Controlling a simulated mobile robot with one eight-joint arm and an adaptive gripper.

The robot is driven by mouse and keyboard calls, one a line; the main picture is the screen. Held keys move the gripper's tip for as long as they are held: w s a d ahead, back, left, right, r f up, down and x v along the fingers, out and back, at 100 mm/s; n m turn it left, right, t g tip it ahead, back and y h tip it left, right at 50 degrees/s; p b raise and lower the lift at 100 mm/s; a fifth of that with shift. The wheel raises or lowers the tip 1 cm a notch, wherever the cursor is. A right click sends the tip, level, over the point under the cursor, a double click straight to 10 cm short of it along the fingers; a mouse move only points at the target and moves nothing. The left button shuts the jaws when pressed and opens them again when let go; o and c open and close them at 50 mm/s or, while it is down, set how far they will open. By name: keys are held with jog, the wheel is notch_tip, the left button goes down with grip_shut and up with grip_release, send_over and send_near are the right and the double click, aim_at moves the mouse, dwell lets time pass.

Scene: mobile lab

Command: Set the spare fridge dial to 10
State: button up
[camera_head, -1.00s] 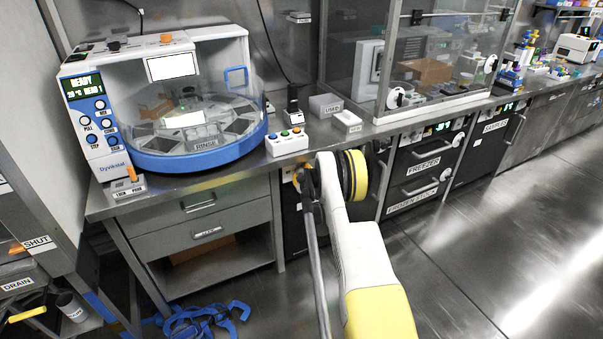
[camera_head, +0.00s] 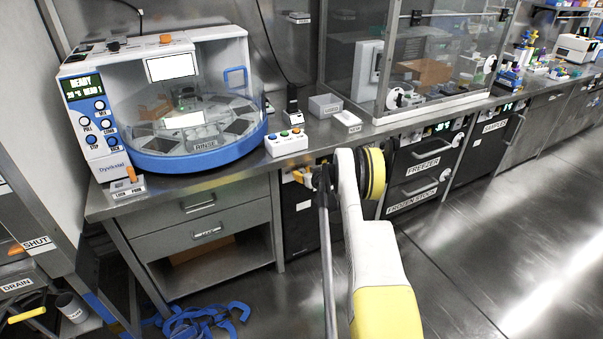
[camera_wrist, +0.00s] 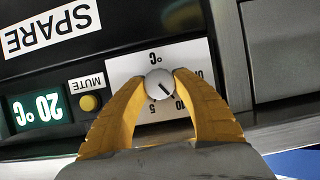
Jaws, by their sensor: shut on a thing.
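The spare fridge dial (camera_wrist: 158,86) is a small round grey knob on a white scale plate in the wrist view, which shows the panel upside down. Its dark pointer line slants to the lower right, toward the 10 mark; a 5 shows below the knob. My gripper (camera_wrist: 163,83) has its yellow fingers shut on the dial, one on each side. In the head view my gripper (camera_head: 299,177) is at the top of the dark spare fridge (camera_head: 301,232), under the bench; the dial cannot be made out there.
Beside the dial are a SPARE label (camera_wrist: 52,27), a yellow MUTE button (camera_wrist: 89,103) and a display (camera_wrist: 37,108) reading 20 °C. A button box (camera_head: 287,143) stands on the bench above. Freezer drawers (camera_head: 420,166) are to the right. Blue straps (camera_head: 205,321) lie on the floor.

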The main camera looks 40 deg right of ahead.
dwell(0.4)
jog(key=o, duration=1.2)
jog(key=v, duration=1.2)
